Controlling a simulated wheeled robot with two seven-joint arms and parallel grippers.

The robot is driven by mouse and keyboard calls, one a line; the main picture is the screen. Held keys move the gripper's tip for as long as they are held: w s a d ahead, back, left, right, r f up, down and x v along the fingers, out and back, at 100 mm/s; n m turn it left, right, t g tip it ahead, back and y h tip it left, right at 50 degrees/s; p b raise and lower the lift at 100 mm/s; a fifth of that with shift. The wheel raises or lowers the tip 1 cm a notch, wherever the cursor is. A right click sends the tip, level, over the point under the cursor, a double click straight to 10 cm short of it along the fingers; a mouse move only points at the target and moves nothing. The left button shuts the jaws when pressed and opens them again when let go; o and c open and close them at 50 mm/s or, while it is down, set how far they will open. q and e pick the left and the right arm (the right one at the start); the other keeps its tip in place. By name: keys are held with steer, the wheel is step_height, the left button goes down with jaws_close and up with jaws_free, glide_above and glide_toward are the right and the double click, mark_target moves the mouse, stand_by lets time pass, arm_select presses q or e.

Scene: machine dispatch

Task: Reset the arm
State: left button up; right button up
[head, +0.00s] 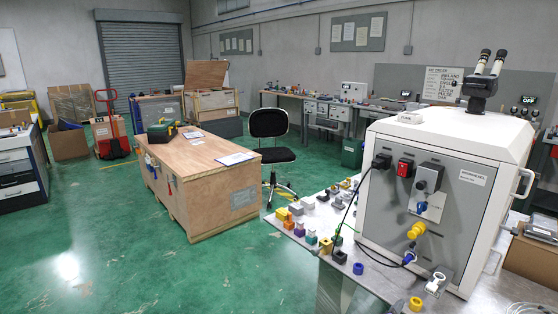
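Neither of my arms nor grippers shows in the head view, so their pose and state are hidden. In front of me at the right stands a large white machine (483,133) with a grey side panel (453,222), a red switch (405,167), a yellow knob (416,230) and a microscope-like eyepiece (482,82) on top. It stands on a metal workbench (345,290).
Small coloured connectors and blocks (298,226) line the bench's left edge. A wooden crate (205,185) stands on the green floor, with a black office chair (271,150) behind it. A red pallet jack (111,135) is farther back. Open floor lies front left.

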steer(key=s+a+f+n+g+y+p, duration=0.15)
steer(key=s+a+f+n+y, duration=0.3)
steer(key=f, duration=0.45)
steer(key=s+a+f+n+g+y+p, duration=0.1)
steer(key=s+a+f+n+g+y, duration=0.15)
steer(key=a+f, duration=0.45)
steer(key=s+a+f+n+g+y+p, duration=0.1)
steer(key=s+a+f+n+g+y, duration=0.1)
steer(key=s, duration=0.5)
steer(key=s+a+f+n+g+y, duration=0.2)
steer(key=s+a+f+g+y, duration=0.1)
steer(key=s+a, duration=0.3)
steer(key=s+a+f+n+g+y+p, duration=0.1)
steer(key=s+a+f+n+g+y, duration=0.1)
steer(key=s+a, duration=0.3)
steer(key=s+f, duration=0.1)
steer(key=s, duration=0.3)
steer(key=shift+s+f+g+y+p, duration=0.15)
steer(key=shift+f+g+y+p, duration=0.15)
steer(key=shift+f+p, duration=0.05)
